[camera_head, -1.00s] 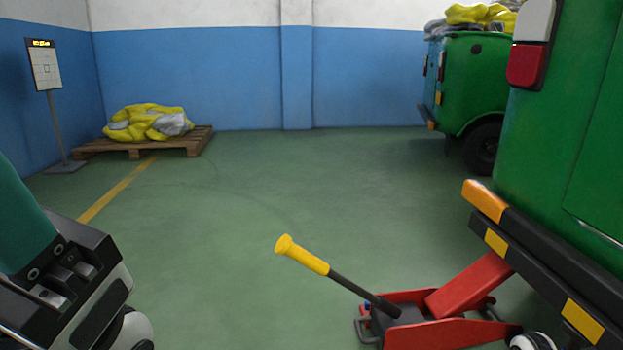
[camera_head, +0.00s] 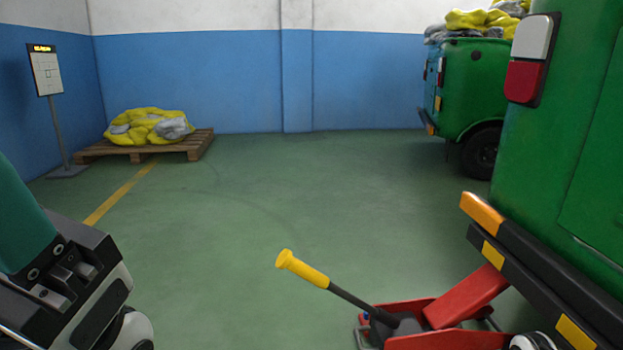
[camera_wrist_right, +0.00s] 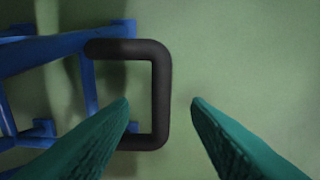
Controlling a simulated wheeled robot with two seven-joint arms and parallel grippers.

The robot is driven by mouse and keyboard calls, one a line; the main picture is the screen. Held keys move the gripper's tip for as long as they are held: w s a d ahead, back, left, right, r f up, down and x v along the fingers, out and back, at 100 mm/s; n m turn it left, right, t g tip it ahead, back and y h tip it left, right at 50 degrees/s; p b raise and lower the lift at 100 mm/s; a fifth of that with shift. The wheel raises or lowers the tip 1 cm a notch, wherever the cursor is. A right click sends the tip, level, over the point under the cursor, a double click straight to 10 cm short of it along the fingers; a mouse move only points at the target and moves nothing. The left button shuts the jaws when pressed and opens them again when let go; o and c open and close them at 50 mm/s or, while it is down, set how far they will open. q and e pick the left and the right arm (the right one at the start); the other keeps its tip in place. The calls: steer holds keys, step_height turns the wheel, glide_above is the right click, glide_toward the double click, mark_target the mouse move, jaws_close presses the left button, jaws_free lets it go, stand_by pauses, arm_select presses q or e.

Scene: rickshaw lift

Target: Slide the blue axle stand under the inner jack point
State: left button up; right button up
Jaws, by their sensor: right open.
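The blue axle stand (camera_wrist_right: 88,90) shows in the right wrist view at the left, partly cut off by the frame. Its dark U-shaped handle (camera_wrist_right: 160,75) sticks out to the right. My right gripper (camera_wrist_right: 160,103) is open, with one teal finger on each side of the handle's outer bar in the picture; contact cannot be made out. In the head view the stand is not visible. A red jack (camera_head: 440,340) with a yellow-ended lever (camera_head: 303,269) reaches under the raised green vehicle (camera_head: 560,150). The jack point is hidden. My left gripper (camera_head: 70,275) is at the lower left, its fingertips not clearly shown.
The vehicle's dark bumper (camera_head: 540,275) overhangs the jack at the right. A second green vehicle (camera_head: 470,90) stands behind. A pallet (camera_head: 195,147) with yellow sacks and a sign stand (camera_head: 57,120) are at the back left. The middle floor is clear.

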steer(key=shift+r+p, duration=1.85)
steer(key=shift+r, duration=0.35)
